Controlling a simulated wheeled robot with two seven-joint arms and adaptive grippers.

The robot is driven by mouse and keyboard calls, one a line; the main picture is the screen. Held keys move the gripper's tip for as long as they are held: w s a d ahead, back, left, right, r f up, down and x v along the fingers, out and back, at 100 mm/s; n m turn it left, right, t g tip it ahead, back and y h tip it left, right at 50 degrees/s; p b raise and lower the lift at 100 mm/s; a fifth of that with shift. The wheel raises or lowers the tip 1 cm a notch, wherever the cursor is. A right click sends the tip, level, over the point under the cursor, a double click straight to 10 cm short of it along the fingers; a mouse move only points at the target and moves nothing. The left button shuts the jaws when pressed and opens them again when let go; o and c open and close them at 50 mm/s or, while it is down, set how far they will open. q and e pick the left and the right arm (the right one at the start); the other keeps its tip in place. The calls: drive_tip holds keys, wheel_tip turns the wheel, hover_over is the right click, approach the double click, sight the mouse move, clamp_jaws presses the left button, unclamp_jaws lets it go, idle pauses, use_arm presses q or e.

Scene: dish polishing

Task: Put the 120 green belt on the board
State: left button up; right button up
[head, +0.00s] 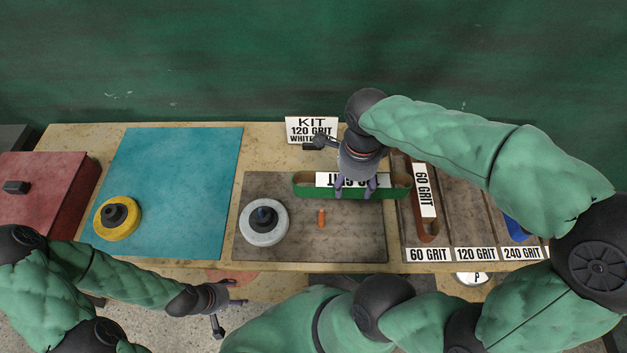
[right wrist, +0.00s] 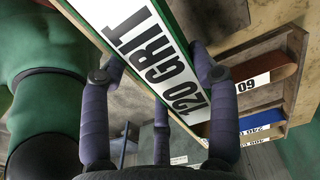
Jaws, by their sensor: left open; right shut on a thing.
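The green belt (head: 395,192) is a long flat loop with a white 120 GRIT label, upside down in the head view. It shows close up in the right wrist view (right wrist: 165,65). My right gripper (head: 355,190) is shut on it, with fingers on both sides. The belt lies across the top right of the brown wooden board (head: 290,190), its right end reaching past the board's edge toward the belt rack. I cannot tell whether it touches the board. A white wheel (head: 264,222) and a small orange stick (head: 321,218) are on the board. My left gripper (head: 232,298) is open and empty at the table's front edge.
The rack (head: 480,220) on the right holds a brown 60 GRIT belt (head: 428,229) and a blue belt (head: 516,229). A yellow wheel (head: 117,218) sits on the teal mat (head: 185,175). A kit sign (head: 311,129) stands behind the board; a red box (head: 45,190) is far left.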

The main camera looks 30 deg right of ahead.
drive_tip(key=w+f+b, duration=0.1)
drive_tip(key=w+f, duration=0.1)
drive_tip(key=w, duration=0.1)
drive_tip(key=w+a+f, duration=0.1)
drive_tip(key=w+f, duration=0.2)
drive_tip(key=w+f+b, duration=0.1)
drive_tip(key=w+f, duration=0.1)
drive_tip(key=w, duration=0.1)
drive_tip(key=shift+w+a+f+b, duration=0.2)
drive_tip(key=shift+w+a+b, duration=0.05)
drive_tip(key=shift+w+b, duration=0.1)
drive_tip(key=shift+w+f, duration=0.25)
drive_tip(key=shift+f, duration=0.15)
drive_tip(key=shift+w+a+f+b, duration=0.15)
drive_tip(key=shift+f+b, duration=0.4)
drive_tip(key=shift+f, duration=1.1)
drive_tip(key=shift+f, duration=0.2)
drive_tip(key=o, duration=1.3)
drive_tip(key=shift+r, duration=0.15)
